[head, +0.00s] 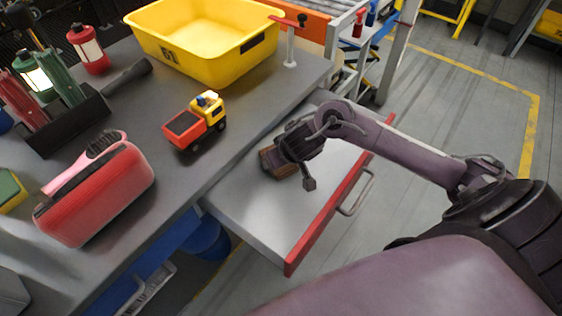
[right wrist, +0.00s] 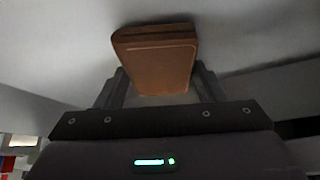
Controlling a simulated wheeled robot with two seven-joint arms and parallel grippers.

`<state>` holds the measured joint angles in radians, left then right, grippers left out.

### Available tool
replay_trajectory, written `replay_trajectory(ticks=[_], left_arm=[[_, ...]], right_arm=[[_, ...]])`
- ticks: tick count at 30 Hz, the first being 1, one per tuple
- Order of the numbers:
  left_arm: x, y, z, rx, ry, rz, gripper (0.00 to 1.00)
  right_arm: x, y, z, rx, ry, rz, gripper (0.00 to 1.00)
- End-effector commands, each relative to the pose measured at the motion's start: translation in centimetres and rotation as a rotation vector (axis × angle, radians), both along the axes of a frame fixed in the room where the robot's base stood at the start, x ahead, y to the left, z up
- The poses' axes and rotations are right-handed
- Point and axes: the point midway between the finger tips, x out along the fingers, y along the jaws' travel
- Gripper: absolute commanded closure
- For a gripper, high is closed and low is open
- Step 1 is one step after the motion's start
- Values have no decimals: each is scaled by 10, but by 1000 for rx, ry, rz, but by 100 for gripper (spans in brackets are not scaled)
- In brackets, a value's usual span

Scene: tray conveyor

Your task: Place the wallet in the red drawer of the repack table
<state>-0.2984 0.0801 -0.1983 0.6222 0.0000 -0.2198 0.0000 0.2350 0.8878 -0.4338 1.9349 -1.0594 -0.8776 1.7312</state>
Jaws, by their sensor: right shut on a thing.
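The brown wallet (head: 272,163) is held by my right gripper (head: 290,162) over the open red drawer (head: 262,222). In the right wrist view the wallet (right wrist: 155,58) sits between the two fingers, which are shut on it. The drawer is pulled out from the table, with a pale grey inside, a red front and a metal handle. The wallet is within the drawer's outline, near its table side. I cannot tell whether it touches the drawer's floor. My left gripper is not in view.
On the grey table (head: 150,185) stand a toy truck (head: 195,120), a red case (head: 95,195) with a pink brush (head: 88,160), a yellow bin (head: 205,45) and several lanterns at the left. The drawer's near half is bare.

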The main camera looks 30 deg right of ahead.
Motion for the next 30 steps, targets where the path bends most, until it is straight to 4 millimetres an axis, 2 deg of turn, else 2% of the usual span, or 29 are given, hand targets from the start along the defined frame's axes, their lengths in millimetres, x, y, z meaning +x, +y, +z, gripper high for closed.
replay_trajectory(ticks=[1, 14, 15, 19, 26, 30], left_arm=[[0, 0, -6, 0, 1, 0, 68], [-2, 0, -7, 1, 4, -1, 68], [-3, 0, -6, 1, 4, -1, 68], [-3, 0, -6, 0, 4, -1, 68], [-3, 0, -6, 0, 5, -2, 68], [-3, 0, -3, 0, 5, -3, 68]], right_arm=[[-3, 0, -11, -2, 6, 2, 61], [-3, 0, -15, -2, 5, 1, 61], [-3, 0, -14, -2, 5, 1, 32], [-3, 0, -14, -2, 5, 2, 15], [-3, 0, -14, -2, 5, 2, 15], [-4, 0, -6, -3, 4, 4, 15]])
